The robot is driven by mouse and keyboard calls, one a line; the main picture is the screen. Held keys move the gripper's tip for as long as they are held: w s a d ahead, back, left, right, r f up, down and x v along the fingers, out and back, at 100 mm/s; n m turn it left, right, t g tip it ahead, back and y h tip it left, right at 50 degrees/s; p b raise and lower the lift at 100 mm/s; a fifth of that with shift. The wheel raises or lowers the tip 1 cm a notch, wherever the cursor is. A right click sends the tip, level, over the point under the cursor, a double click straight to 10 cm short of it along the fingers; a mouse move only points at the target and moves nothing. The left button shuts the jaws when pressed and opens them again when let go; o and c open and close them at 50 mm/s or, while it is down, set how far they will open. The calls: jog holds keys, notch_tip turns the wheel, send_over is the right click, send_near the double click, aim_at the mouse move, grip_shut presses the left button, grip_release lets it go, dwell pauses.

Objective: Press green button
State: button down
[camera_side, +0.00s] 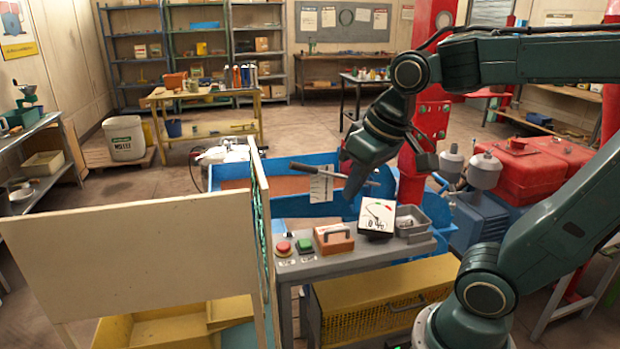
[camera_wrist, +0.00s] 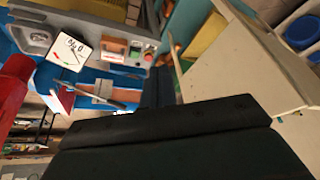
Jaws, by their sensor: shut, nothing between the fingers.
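The green button (camera_side: 305,245) sits on the grey control bench (camera_side: 350,262), between a red button (camera_side: 283,248) and an orange block with a handle (camera_side: 334,240). In the wrist view the green button (camera_wrist: 135,52) is small, near the top centre. My gripper (camera_side: 351,196) is shut and empty. It points down above and behind the bench, right of the green button and apart from it. In the wrist view its dark body fills the lower middle, and the shut fingers (camera_wrist: 159,82) reach up toward the bench.
A white gauge (camera_side: 377,217) and a grey tray (camera_side: 411,222) stand on the bench right of the block. A lever with a paper tag (camera_side: 321,188) is close to my gripper. A tall beige panel (camera_side: 140,255) stands left of the buttons. The space above the buttons is clear.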

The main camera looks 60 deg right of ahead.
jog(key=w+d+f+m+g, duration=0.1)
jog(key=w+d+f+m, duration=0.15)
jog(key=w, duration=0.25)
jog(key=w+d+f+m+g, duration=0.1)
jog(key=w+d, duration=0.2)
jog(key=w, duration=0.3)
jog(key=m+g, duration=0.2)
jog(key=m, duration=0.2)
send_over(303, 245)
notch_tip(303, 245, down, 8)
jog(key=shift+f+n, duration=0.2)
jog(key=shift+n, duration=0.05)
notch_tip(303, 245, down, 14)
jog(key=shift+r, duration=0.1)
dwell(0.5)
